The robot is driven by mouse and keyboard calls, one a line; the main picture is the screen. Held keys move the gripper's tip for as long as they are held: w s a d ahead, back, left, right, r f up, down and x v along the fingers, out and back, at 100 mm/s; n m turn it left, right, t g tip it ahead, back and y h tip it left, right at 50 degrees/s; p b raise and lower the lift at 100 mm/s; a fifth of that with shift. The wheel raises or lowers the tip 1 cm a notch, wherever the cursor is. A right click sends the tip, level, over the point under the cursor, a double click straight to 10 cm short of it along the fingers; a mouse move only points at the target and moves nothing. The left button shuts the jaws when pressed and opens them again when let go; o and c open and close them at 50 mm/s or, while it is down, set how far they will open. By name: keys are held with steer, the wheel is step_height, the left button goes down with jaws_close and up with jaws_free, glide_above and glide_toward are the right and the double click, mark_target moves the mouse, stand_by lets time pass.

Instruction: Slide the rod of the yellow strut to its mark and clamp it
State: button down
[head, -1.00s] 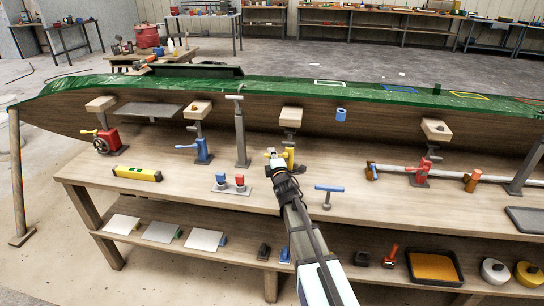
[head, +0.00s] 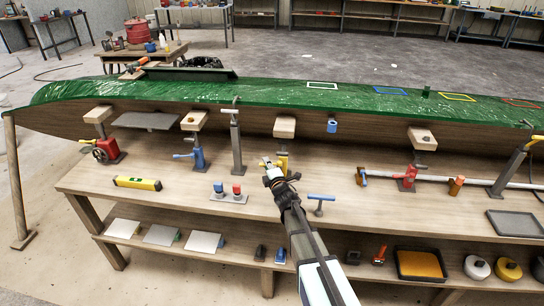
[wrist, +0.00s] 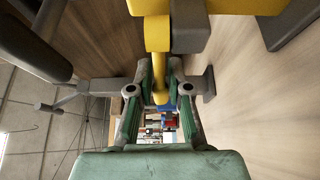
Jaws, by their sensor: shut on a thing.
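The yellow strut (head: 283,161) stands on the bench below a light wooden pad (head: 285,127), with a grey rod (head: 283,145) between its yellow body and the pad. In the wrist view its yellow body (wrist: 232,6) fills the top, beside a dark grey part. My gripper (head: 268,165) is at the near left side of the strut, partly covering it. In the wrist view my gripper (wrist: 160,78) is shut on a yellow lever-like part (wrist: 158,42) that runs down between its fingers. I cannot make out a mark on the rod.
A blue strut (head: 197,157) and a grey post (head: 237,150) stand to the left. A blue T-handled tool (head: 320,200) stands close on the right. A red clamp (head: 406,180) on a long pipe is further right. A block with red and blue knobs (head: 229,197) sits front left.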

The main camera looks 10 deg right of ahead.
steer(key=shift+r+p, duration=0.45)
steer(key=shift+p, duration=0.05)
steer(key=shift+s+f+y+p, duration=0.15)
steer(key=shift+f+y+p, duration=0.1)
steer(key=shift+y+p, duration=0.3)
steer(key=shift+s+f, duration=0.15)
steer(key=shift+f, duration=0.05)
steer(key=c, duration=1.1)
jaws_free()
steer(key=shift+s, duration=0.1)
steer(key=shift+v, duration=3.7)
